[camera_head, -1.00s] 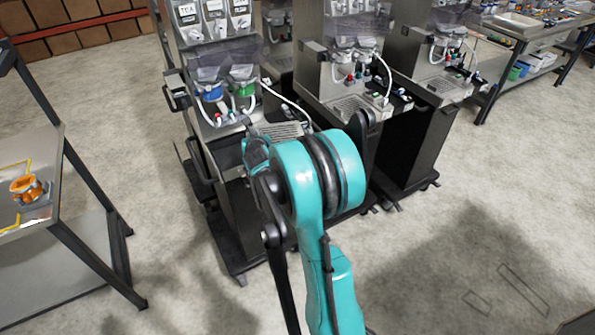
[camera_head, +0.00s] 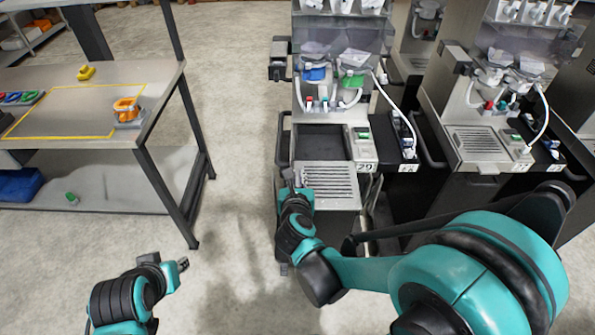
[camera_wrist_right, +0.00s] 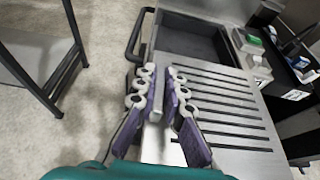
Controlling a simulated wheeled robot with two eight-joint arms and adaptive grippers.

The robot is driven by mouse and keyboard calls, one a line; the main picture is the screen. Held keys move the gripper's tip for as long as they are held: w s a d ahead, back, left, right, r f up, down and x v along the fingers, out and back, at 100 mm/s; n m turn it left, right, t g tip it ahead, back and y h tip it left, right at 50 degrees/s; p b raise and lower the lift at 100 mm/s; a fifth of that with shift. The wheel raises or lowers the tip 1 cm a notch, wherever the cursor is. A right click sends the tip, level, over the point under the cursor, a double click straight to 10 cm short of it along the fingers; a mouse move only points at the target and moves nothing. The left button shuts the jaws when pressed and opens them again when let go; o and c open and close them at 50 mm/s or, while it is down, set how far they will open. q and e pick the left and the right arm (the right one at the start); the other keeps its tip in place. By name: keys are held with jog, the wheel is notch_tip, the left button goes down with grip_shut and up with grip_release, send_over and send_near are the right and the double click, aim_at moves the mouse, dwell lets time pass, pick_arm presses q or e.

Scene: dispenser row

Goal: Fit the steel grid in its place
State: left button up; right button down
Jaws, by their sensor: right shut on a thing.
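The steel grid (camera_head: 328,180) is a slotted silvery plate at the front of the left dispenser (camera_head: 335,100). My right gripper (camera_head: 297,187) is shut on its left edge. In the right wrist view, the fingers (camera_wrist_right: 162,85) pinch the edge of the grid (camera_wrist_right: 222,112), which extends to the right. The dark open recess (camera_head: 321,142) lies just behind the grid; it also shows in the right wrist view (camera_wrist_right: 190,40). The grid is in front of the recess, not inside it. My left gripper (camera_head: 182,264) is low at the left, away from the grid; its jaw opening is unclear.
A green-topped block (camera_head: 363,143) stands right of the recess, by a label with 29. A second dispenser (camera_head: 478,140) with its own grid stands right. A workbench (camera_head: 160,95) with an orange part (camera_head: 126,108) is at the left. Floor between bench and dispenser is clear.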

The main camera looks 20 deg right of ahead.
jog(key=shift+w, duration=0.65)
jog(key=shift+w+d, duration=0.85)
jog(key=shift+w, duration=2.15)
jog(key=shift+w+d, duration=0.9)
jog(key=shift+w, duration=2.05)
jog(key=shift+w+d, duration=0.85)
jog(key=shift+w, duration=2.15)
jog(key=shift+f+b, duration=0.2)
jog(key=shift+b, duration=0.1)
jog(key=shift+f, duration=0.35)
jog(key=shift+f+b, duration=0.3)
jog(key=shift+b, duration=0.2)
jog(key=c, duration=1.6)
grip_release()
jog(key=shift+o, duration=0.3)
jog(key=shift+r, duration=0.1)
